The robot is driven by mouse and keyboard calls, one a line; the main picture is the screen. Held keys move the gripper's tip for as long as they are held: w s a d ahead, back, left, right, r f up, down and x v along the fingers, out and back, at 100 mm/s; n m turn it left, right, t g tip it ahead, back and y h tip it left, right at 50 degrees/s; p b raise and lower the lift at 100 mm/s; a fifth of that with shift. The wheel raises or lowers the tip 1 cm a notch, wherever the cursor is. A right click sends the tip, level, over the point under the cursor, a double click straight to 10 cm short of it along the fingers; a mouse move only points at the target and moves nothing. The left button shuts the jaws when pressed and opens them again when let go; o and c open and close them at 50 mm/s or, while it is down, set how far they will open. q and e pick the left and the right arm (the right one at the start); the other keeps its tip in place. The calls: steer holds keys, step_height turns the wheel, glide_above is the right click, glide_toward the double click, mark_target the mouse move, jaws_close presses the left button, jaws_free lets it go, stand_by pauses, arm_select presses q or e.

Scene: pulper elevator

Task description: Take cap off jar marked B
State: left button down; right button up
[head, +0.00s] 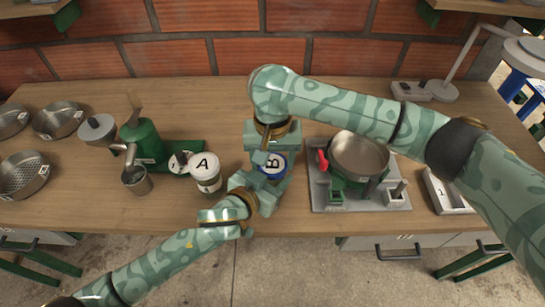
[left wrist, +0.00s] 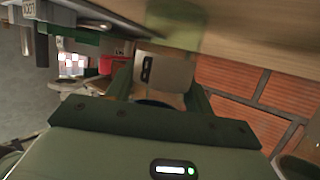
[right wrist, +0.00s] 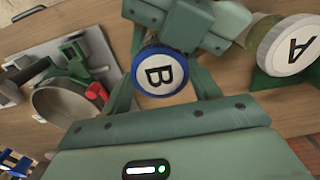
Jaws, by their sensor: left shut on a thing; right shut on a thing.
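The jar marked B (left wrist: 165,75) shows in the left wrist view as a pale body with a dark mark, between the fingers of my left gripper (left wrist: 160,88). Its cap (right wrist: 160,72) has a white top with a black B and a blue rim. My right gripper (right wrist: 165,85) is shut on the cap, one finger on each side. In the head view the cap (head: 272,165) shows between my two grippers, and my left gripper (head: 262,192) is shut on the jar from the front. The grippers hide most of the jar; I cannot tell whether cap and jar are apart.
A jar marked A (head: 205,172) stands close on the left. Beyond it are a green pulper (head: 142,140), a metal cup (head: 137,180) and several metal pans. On the right, a metal pan (head: 358,155) sits on a grey stand (head: 325,200). A brick wall (head: 170,55) closes the back.

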steer(key=n, duration=0.3)
steer(key=o, duration=1.1)
